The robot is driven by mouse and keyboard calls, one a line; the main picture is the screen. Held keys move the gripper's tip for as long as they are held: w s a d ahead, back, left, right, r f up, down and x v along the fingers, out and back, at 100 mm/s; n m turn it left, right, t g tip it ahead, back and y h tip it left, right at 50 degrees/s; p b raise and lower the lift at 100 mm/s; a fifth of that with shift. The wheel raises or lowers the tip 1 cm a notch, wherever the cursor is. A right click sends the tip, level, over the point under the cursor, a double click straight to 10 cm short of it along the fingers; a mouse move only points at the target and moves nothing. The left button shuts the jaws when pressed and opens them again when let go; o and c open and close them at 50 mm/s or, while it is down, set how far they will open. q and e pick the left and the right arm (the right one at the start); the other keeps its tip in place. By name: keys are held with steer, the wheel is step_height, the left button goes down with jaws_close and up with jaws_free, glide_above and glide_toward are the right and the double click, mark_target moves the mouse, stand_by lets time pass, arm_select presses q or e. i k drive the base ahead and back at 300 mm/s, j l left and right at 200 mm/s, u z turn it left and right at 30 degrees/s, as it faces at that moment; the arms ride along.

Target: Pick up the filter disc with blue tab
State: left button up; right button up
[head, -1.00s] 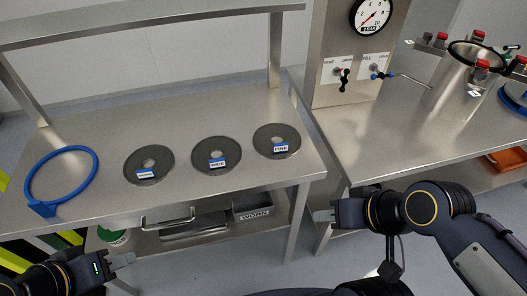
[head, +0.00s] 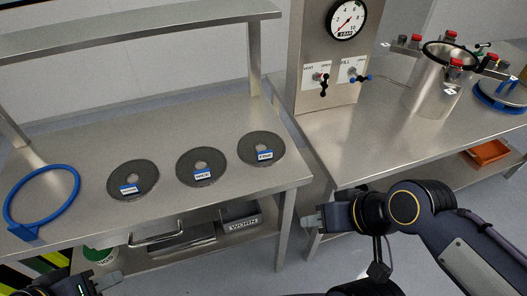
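Three dark grey filter discs with centre holes lie flat in a row on the left steel bench: a left disc (head: 133,180), a middle disc (head: 202,166) and a right disc (head: 261,149). Each carries a small blue-and-white tab at its front; the right tab seems to read FINE, the left one is too small to read. My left gripper (head: 109,282) is at the bottom left edge, below and in front of the bench, apart from the discs. My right gripper (head: 309,220) is beyond the bench's right front corner, touching no disc. Finger openings are unclear in both.
A blue ring (head: 42,199) lies at the bench's left end. An overhead shelf (head: 140,24) spans the back. A bin marked WORN (head: 243,224) sits on the lower shelf. The right bench holds a gauge panel (head: 326,60) and a steel vessel (head: 436,86). Bench space behind the discs is clear.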

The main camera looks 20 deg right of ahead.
mark_target(246, 150)
steer(key=u, duration=0.85)
steer(key=k+l+u, duration=0.1)
steer(key=l+u, duration=0.3)
steer(key=k+l+u, duration=0.1)
steer(key=l+u, duration=0.15)
steer(key=u, duration=0.15)
steer(key=k+l+u, duration=0.2)
steer(key=u, duration=0.15)
steer(key=k+l+u, duration=0.25)
steer(key=k+l, duration=0.55)
